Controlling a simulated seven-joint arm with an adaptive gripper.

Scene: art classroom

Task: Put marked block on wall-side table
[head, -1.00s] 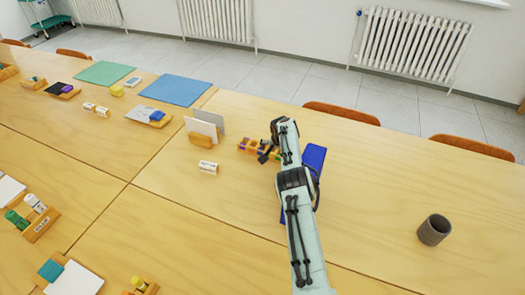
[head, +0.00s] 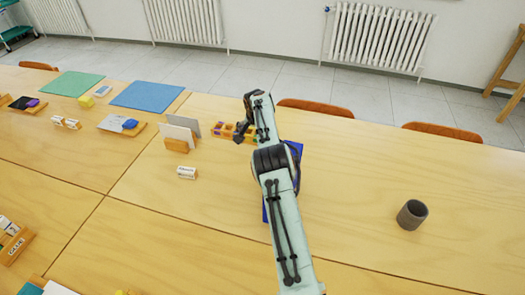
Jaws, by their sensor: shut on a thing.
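My gripper (head: 240,132) points down over a row of small orange and purple blocks (head: 220,129) at the far part of the wall-side table (head: 345,170). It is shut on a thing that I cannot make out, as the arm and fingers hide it. I cannot tell whether that thing is lifted or touches the table. A small white block with dark marks (head: 187,172) lies on the table, left of and nearer than my gripper. I cannot tell which block is the marked block of the task.
A blue flat thing (head: 267,212) lies partly under my arm. A grey cup (head: 412,214) stands at the right. White cards in a wooden holder (head: 176,146) stand left of my gripper. Blue (head: 147,95) and green (head: 72,84) mats lie farther left. Table between arm and cup is clear.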

